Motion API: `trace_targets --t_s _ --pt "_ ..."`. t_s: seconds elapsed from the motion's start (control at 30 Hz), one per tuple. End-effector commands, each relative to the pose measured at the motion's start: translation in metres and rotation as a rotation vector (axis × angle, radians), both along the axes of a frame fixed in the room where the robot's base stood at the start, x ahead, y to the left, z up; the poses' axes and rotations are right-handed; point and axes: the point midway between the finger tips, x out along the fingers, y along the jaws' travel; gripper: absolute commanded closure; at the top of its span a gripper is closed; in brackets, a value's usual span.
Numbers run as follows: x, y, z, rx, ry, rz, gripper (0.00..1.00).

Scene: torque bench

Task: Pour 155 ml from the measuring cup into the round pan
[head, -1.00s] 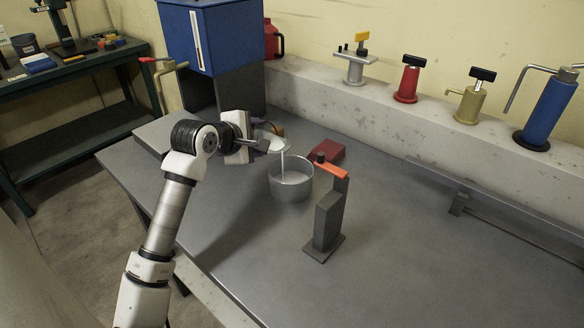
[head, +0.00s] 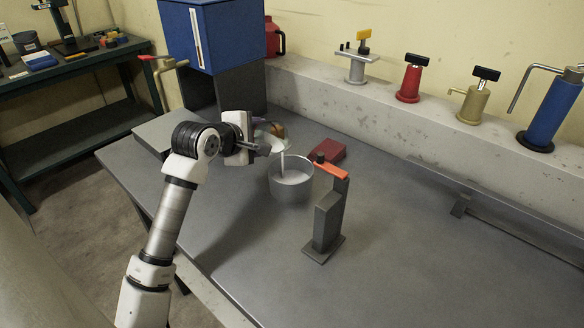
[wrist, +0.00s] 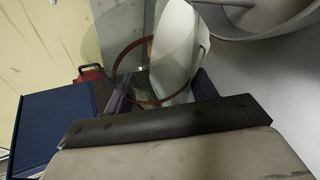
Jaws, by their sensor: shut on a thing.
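The measuring cup (head: 272,138) is tipped over the round pan, and a white stream runs from its lip into the pan. In the wrist view the clear cup (wrist: 125,45) shows a red ring line, with white liquid along its right side. My gripper (head: 256,142) is shut on the cup; its fingertips are partly hidden behind the wrist. The round pan (head: 291,192) is grey metal and stands upright on the bench with white liquid inside. Part of the pan (wrist: 270,25) shows at the wrist view's upper right.
A grey stand with an orange lever (head: 326,222) stands right of the pan. A dark red block (head: 328,151) lies behind it. A blue cabinet (head: 222,38) is at the back left. Several tools line the ledge (head: 390,115). The bench's front right is clear.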

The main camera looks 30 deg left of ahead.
Motion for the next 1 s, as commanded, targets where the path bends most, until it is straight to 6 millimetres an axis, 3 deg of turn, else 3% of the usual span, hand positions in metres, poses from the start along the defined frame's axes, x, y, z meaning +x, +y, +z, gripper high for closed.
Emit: trace_targets --t_s 1.0 --pt "-0.011 0.001 -0.002 0.069 -0.01 0.005 0.75"
